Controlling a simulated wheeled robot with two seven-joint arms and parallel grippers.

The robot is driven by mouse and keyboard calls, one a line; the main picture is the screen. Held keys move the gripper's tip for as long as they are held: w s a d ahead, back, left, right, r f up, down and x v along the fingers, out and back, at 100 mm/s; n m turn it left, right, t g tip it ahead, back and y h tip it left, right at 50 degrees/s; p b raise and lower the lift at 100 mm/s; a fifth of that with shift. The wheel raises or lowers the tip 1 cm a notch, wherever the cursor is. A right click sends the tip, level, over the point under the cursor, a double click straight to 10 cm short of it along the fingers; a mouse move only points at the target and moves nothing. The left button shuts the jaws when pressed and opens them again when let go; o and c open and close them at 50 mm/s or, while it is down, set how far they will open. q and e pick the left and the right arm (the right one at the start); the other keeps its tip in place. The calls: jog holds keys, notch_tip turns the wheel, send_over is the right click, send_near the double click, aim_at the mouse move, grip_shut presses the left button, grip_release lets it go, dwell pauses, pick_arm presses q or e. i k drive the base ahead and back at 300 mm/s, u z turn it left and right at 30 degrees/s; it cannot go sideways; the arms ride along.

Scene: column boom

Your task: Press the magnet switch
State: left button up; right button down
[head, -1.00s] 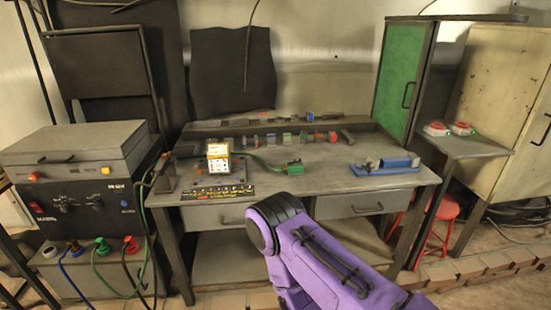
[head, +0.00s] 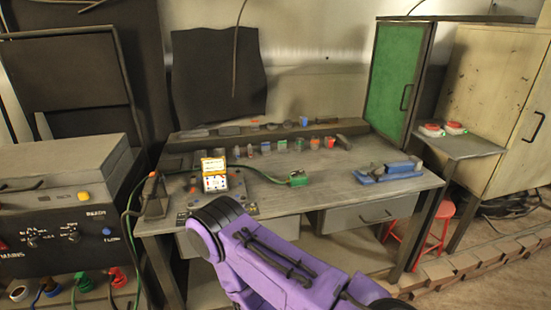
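No part is clearly readable as the magnet switch. A small yellow and white box (head: 215,177) with small dark marks on its front stands on the left part of the workbench (head: 330,197). A grey control unit (head: 66,215) with knobs, small lettering and an orange button (head: 83,196) stands at the left edge. My purple arm (head: 275,268) reaches in from the bottom and covers the bench's front left, with its dark joint below the box. Neither gripper shows in the head view.
A green cable with a green connector (head: 298,179) lies on the bench. A blue vise-like tool (head: 388,173) sits at its right. Coloured plugs (head: 118,277) and cables hang by the control unit. A side table (head: 462,146) with red-and-white items and a red stool (head: 440,225) stand right.

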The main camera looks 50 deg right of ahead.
aim_at(295, 173)
jog(key=z, duration=0.35)
jog(key=i, duration=0.65)
jog(key=z, duration=0.65)
